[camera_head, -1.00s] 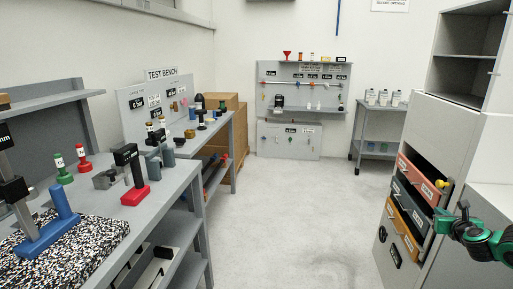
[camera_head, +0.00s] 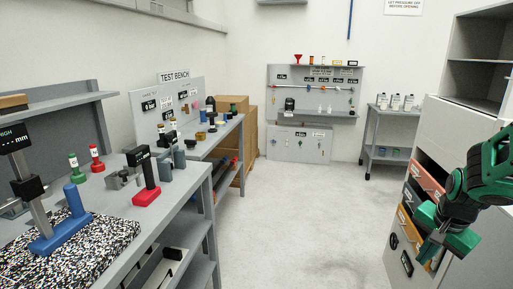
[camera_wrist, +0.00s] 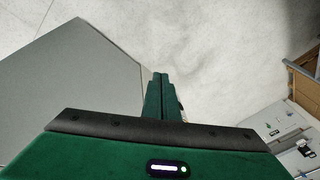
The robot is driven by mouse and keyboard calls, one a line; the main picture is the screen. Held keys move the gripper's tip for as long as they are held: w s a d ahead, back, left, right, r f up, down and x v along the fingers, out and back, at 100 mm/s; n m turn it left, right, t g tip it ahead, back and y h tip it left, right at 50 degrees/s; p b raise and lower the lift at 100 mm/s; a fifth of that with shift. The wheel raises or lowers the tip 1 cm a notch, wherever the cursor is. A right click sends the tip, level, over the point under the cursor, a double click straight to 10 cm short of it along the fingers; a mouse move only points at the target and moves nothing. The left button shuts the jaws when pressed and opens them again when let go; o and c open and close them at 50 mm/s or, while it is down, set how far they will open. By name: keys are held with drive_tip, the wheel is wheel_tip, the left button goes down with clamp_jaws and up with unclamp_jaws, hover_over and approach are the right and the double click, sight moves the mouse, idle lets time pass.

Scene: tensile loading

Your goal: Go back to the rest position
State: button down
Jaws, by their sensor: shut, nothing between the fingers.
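My gripper (camera_head: 428,250) is at the right of the head view, in front of the drawer cabinet, pointing down and to the left. In the wrist view my gripper (camera_wrist: 161,80) has its two green fingers together with nothing between them. Pale floor shows beyond the fingertips. The gripper partly hides the cabinet's drawers, among them an orange-red drawer (camera_head: 424,177).
A workbench (camera_head: 180,203) with a speckled mat (camera_head: 105,232), a blue stand and a red stand fills the left. The test bench (camera_head: 222,130) is behind it. A pegboard (camera_head: 300,148) and a small cart (camera_head: 392,134) stand at the back. The middle floor is clear.

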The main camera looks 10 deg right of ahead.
drive_tip(key=s+a+r+n+g, duration=0.1)
drive_tip(key=s+a+r+n, duration=0.1)
drive_tip(key=s, duration=0.6)
drive_tip(key=s+a+r+n+g+y, duration=0.1)
drive_tip(key=s+a+r+n+g, duration=0.1)
drive_tip(key=s+a+n, duration=0.3)
drive_tip(key=s+a+r, duration=0.1)
drive_tip(key=s, duration=0.2)
drive_tip(key=shift+a+y, duration=0.15)
drive_tip(key=shift+y, duration=0.15)
drive_tip(key=shift+w, duration=0.1)
drive_tip(key=shift+w+f, duration=0.2)
drive_tip(key=shift+w, duration=0.4)
